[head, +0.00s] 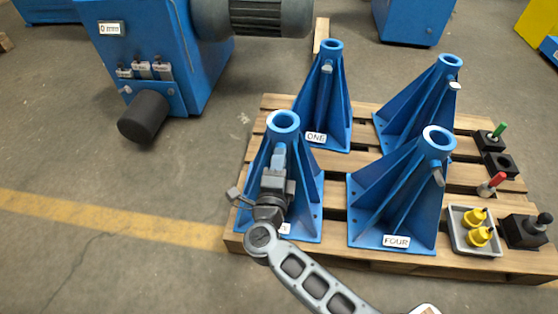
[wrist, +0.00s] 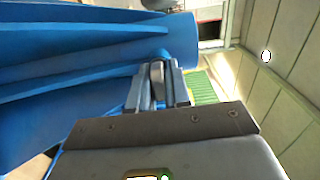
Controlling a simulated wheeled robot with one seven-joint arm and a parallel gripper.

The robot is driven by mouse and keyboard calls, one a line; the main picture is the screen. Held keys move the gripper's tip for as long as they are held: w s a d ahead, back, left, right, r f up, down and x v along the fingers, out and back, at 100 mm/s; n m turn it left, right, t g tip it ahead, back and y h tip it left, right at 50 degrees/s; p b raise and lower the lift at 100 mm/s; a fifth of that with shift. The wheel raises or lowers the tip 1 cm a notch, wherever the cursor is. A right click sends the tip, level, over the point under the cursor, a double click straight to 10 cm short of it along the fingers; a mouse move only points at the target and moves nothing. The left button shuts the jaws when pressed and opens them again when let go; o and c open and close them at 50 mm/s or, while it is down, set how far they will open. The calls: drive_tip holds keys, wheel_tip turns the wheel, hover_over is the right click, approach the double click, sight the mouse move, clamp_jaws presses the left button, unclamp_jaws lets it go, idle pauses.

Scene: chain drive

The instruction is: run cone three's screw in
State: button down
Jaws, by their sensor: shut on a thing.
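The front-left blue cone (head: 283,122) stands on the pallet, its label mostly hidden behind my arm. It fills the left of the wrist view (wrist: 60,65). My gripper (head: 278,160) is up against the side of its collar, just below the top ring. In the wrist view my gripper (wrist: 158,88) is shut on the grey screw (wrist: 157,75), which stands between the two fingers beside the blue collar. How deep the screw sits in the collar is hidden. In the head view my gripper covers the screw.
Cone ONE (head: 331,90), cone FOUR (head: 395,200) and another cone (head: 440,85) stand on the pallet (head: 262,120), each with a grey screw near its top. A tray (head: 458,238) with yellow parts sits at the right. Blue machinery (head: 165,45) stands back left; the left floor is clear.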

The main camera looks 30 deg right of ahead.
drive_tip(key=shift+f, duration=0.1)
idle(0.5)
drive_tip(key=c, duration=1.2)
unclamp_jaws()
drive_tip(key=shift+o, duration=0.2)
drive_tip(key=shift+s+a, duration=0.1)
drive_tip(key=p+v, duration=0.1)
drive_tip(key=v, duration=0.6)
drive_tip(key=shift+s+p, duration=0.25)
drive_tip(key=shift+p, duration=0.1)
drive_tip(key=shift+a, duration=0.15)
